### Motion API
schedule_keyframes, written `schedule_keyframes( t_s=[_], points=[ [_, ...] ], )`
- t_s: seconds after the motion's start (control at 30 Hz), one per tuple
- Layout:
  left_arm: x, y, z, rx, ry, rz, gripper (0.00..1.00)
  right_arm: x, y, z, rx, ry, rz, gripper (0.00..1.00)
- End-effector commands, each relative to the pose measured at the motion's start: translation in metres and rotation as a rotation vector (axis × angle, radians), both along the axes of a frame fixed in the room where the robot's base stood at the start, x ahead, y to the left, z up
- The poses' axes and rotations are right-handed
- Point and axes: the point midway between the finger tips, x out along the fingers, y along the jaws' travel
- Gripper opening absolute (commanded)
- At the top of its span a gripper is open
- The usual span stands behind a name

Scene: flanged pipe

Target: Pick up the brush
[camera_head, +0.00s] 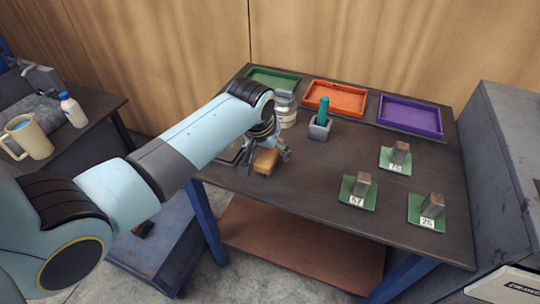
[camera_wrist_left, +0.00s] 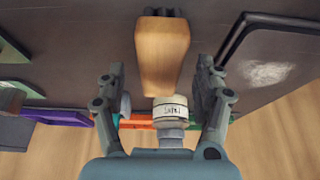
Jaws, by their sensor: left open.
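The brush, with a tan wooden body, lies on the dark table (camera_head: 310,190) near its left front edge; its wood (camera_head: 265,161) shows just below my left gripper (camera_head: 267,156). In the left wrist view the brush (camera_wrist_left: 162,55) points between the two spread fingers of my left gripper (camera_wrist_left: 160,75), with a dark end at the top of the picture. The fingers stand open on either side, with gaps to the wood; nothing is held. The arm hides part of the brush in the head view. My right gripper is not in view.
A labelled jar (camera_head: 286,110) stands behind the gripper, near a grey holder (camera_head: 320,130) with a teal item. Green (camera_head: 272,78), orange (camera_head: 335,98) and purple (camera_head: 410,115) trays line the back. Metal blocks on green numbered cards (camera_head: 350,196) stand at right. The front middle is clear.

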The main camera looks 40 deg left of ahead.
Motion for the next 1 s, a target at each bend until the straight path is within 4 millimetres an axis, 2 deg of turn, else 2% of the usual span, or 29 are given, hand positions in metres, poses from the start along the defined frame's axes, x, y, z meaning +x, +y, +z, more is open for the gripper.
schedule_keyframes(
  t_s=[0.1,0.2,1.0],
  points=[
    [0.006,0.002,-0.013,0.001,0.000,0.000,0.69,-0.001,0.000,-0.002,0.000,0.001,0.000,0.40],
    [0.008,0.002,-0.017,0.000,-0.001,0.000,0.69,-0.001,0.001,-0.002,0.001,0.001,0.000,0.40],
    [0.008,0.002,-0.022,0.000,-0.002,0.000,0.69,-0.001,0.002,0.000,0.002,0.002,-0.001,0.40]
  ],
)
